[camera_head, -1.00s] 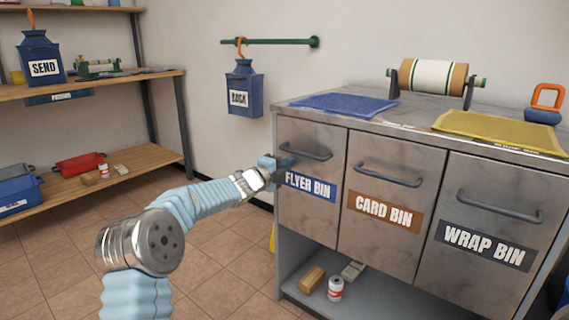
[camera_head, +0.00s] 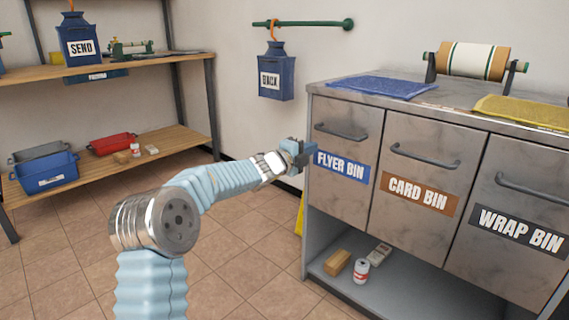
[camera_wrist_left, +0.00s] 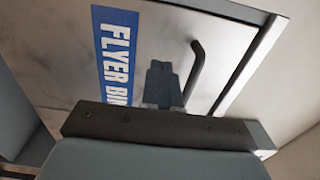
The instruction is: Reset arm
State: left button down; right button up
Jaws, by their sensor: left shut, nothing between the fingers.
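My left arm reaches in from the lower left in the head view. Its gripper (camera_head: 303,152) is at the left edge of the cabinet front, beside the flyer bin (camera_head: 340,195) and its blue label. The gripper is shut and empty. In the left wrist view the closed fingers (camera_wrist_left: 163,82) show in front of the flyer bin door (camera_wrist_left: 170,45), between the label and the dark handle (camera_wrist_left: 195,70). I cannot tell whether the fingers touch the door. The flyer bin is closed. My right gripper is not in view.
The card bin (camera_head: 415,220) and wrap bin (camera_head: 510,240) are closed to the right. A can (camera_head: 361,270) and a brown block (camera_head: 337,262) lie on the cabinet's bottom shelf. Open tiled floor lies left of the cabinet.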

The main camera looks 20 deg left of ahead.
pick_arm(q)
jog(key=v, duration=0.9)
jog(key=s+d+f+n+g+y+p, duration=0.1)
jog(key=s+d+f+n+g+p, duration=0.2)
jog(key=f, duration=0.6)
jog(key=s+d+f+n+g+p, duration=0.1)
jog(key=s+d+f+n+g, duration=0.1)
jog(key=d+f+n, duration=0.35)
jog(key=s+d+f+n+g+y+p, duration=0.1)
jog(key=s+f+n+g+p, duration=0.2)
jog(key=f, duration=0.9)
jog(key=s+d+f+n+g+p, duration=0.1)
jog(key=s+f+n, duration=0.3)
jog(key=s, duration=0.5)
jog(key=s+d+f+n+g+p, duration=0.1)
jog(key=s+d+f+n+g, duration=0.3)
jog(key=s, duration=0.6)
jog(key=s+d+f+n+g+p, duration=0.2)
jog(key=s+f+n+g, duration=0.1)
jog(key=s, duration=0.7)
notch_tip(320, 180, down, 2)
jog(key=shift+s+d+f+n, duration=0.15)
jog(key=shift+s+d+n, duration=0.15)
jog(key=shift+n, duration=0.35)
